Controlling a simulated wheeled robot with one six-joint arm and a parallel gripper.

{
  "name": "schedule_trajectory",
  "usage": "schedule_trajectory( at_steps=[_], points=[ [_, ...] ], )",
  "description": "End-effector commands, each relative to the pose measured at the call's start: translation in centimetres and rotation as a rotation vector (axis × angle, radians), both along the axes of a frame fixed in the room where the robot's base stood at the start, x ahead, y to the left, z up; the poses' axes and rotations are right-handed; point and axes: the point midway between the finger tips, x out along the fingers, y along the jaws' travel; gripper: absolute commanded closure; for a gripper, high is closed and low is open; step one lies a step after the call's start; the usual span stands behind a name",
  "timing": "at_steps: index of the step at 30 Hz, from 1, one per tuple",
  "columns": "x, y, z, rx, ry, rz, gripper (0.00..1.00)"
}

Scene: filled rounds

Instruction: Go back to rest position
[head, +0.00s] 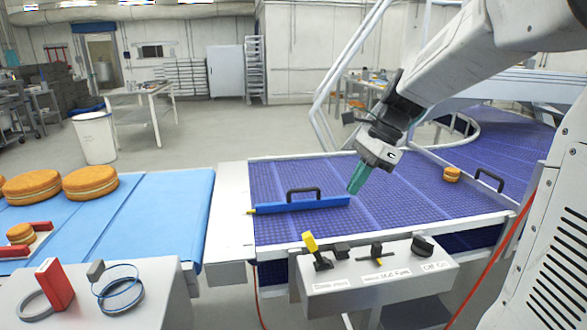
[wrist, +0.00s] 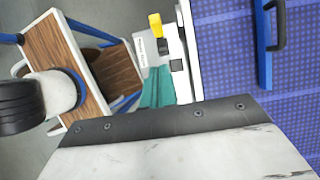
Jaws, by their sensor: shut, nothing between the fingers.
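My gripper (head: 356,178) has teal fingers, which are closed together with nothing between them. In the head view it hangs above the purple conveyor (head: 410,207), beside the right end of a blue bar (head: 325,203) with a black handle. The arm reaches in from the upper right. In the wrist view the teal fingers (wrist: 157,88) show near the middle, below the control box's yellow lever (wrist: 155,24). The blue bar (wrist: 263,62) lies on the conveyor at the upper right there.
The control box (head: 350,286) with a yellow lever (head: 314,248) and black controls stands in front. Filled rounds (head: 90,182) lie on the light-blue belt (head: 165,200) at left. A small round (head: 452,174) sits on the purple conveyor. A wood-topped stand (wrist: 58,50) shows in the wrist view.

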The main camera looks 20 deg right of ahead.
Motion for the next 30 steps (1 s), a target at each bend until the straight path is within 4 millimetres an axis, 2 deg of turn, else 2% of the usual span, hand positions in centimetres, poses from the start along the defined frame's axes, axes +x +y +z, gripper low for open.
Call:
schedule_trajectory(
  at_steps=[5,8,11,14,24,27,30],
  points=[
    [0.0,0.0,0.0,-0.002,-0.012,0.025,1.00],
    [-0.2,-0.2,-0.3,-0.020,-0.044,0.115,1.00],
    [-1.7,-0.3,-1.5,-0.053,-0.070,0.271,1.00],
    [-4.4,0.4,-2.1,-0.106,-0.116,0.489,1.00],
    [-15.8,5.0,-2.6,-0.313,-0.273,1.331,1.00],
    [-18.8,5.9,-3.0,-0.374,-0.306,1.528,1.00],
    [-20.8,6.6,-3.1,-0.427,-0.332,1.638,1.00]
  ],
)
